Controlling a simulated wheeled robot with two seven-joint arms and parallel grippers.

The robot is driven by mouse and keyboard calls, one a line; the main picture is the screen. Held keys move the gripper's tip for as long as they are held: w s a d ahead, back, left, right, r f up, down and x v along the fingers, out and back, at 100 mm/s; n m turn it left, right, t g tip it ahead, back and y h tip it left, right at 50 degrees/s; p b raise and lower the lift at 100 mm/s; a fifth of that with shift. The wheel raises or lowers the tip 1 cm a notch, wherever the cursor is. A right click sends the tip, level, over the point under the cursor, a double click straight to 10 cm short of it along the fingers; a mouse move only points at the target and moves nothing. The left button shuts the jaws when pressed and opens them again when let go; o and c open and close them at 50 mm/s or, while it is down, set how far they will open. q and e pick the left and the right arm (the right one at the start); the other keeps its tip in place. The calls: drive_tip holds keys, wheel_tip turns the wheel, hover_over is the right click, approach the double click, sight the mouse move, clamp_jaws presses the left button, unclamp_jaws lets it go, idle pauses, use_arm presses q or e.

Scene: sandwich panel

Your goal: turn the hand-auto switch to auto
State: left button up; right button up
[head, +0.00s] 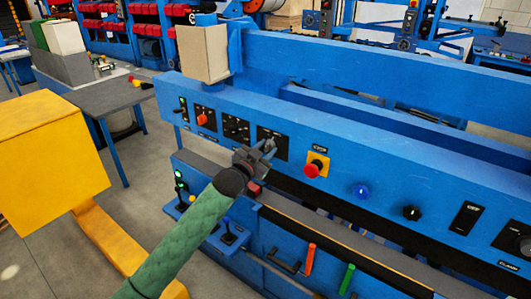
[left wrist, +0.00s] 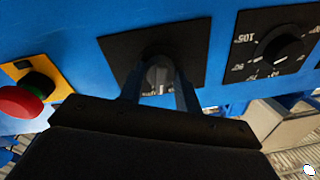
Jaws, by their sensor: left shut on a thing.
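The hand-auto switch is a knob (left wrist: 158,75) on a square black plate (left wrist: 190,42) on the blue panel. In the head view the same plate (head: 281,149) sits left of the red stop button. My left gripper (head: 268,146) reaches the plate and is shut on the knob. In the left wrist view its two fingers (left wrist: 160,88) stand on either side of the knob. The fingers and palm hide part of the knob, and I cannot read its position or markings. My right gripper is not in view.
A red button on a yellow plate (head: 317,165), a blue button (head: 361,191) and a black knob (head: 411,213) lie to the right on the panel. A dial (head: 236,128) and a red-orange knob (head: 203,118) lie to the left. A yellow box-shaped thing (head: 50,150) stands at left.

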use_arm(q)
drive_tip(key=shift+m+b, duration=0.3)
drive_tip(key=shift+m, duration=0.9)
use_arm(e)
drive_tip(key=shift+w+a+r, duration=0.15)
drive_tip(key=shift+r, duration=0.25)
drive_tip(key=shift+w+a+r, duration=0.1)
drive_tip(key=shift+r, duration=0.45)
use_arm(q)
drive_tip(key=o, duration=1)
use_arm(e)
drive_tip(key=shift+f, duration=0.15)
use_arm(q)
drive_tip(key=shift+s+a+f, duration=0.15)
drive_tip(key=shift+s+a, duration=0.05)
drive_tip(key=shift+s, duration=0.05)
drive_tip(key=shift+b+v, duration=1.5)
drive_tip(key=shift+v, duration=2.1)
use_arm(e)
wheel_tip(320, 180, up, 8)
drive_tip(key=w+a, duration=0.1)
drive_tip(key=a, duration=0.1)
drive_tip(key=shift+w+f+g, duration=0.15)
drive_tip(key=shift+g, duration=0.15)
